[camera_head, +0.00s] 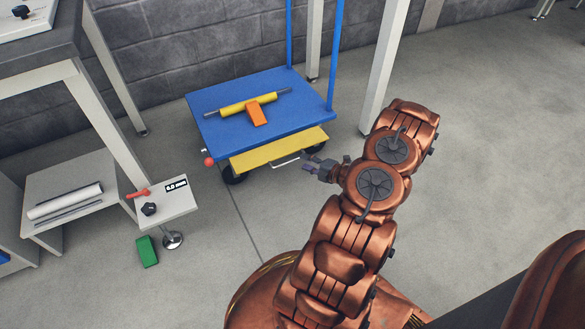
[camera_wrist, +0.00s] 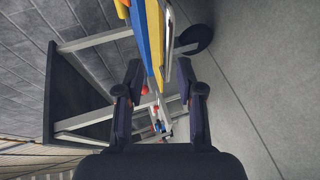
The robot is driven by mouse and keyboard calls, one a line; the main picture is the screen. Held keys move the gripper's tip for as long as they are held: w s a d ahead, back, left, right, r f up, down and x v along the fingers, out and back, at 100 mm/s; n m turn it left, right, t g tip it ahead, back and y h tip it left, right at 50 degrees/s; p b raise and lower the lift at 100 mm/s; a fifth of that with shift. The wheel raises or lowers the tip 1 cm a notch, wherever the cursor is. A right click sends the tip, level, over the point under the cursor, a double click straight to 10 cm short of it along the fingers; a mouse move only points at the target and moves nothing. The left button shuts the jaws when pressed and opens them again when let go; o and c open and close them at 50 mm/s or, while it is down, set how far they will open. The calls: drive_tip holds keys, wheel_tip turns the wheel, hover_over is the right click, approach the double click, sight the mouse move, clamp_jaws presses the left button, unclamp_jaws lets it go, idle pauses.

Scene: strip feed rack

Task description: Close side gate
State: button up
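The side gate appears to be the yellow panel (camera_head: 280,150) along the near side of the blue cart (camera_head: 215,128). It juts out below the blue deck, with a thin metal handle (camera_head: 287,162) on its outer edge. My gripper (camera_head: 309,164) is at the right end of this handle, close to it; I cannot tell whether they touch. In the wrist view my gripper (camera_wrist: 161,95) is open, with its two dark fingers wide apart. The yellow panel (camera_wrist: 155,40) and the handle (camera_wrist: 170,45) show beyond the fingers, toward the upper middle.
A yellow roller (camera_head: 240,104) on a rod and an orange block (camera_head: 257,115) lie on the deck. A red knob (camera_head: 208,162) is at the cart's left corner. A small stand (camera_head: 180,205) and a green block (camera_head: 147,252) are at left. Floor at right is clear.

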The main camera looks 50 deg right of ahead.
sight(292, 161)
drive_tip(key=shift+t, duration=0.5)
drive_tip(key=shift+w+a+f+b, duration=0.2)
drive_tip(key=shift+w+f+b, duration=0.35)
drive_tip(key=shift+w, duration=0.5)
drive_tip(key=shift+w+a+f+b, duration=0.25)
drive_tip(key=shift+w+f+b, duration=0.3)
drive_tip(key=shift+w, duration=0.55)
drive_tip(key=shift+w+a+f+b, duration=0.2)
drive_tip(key=shift+w+f+b, duration=0.3)
drive_tip(key=shift+w, duration=0.55)
clamp_jaws()
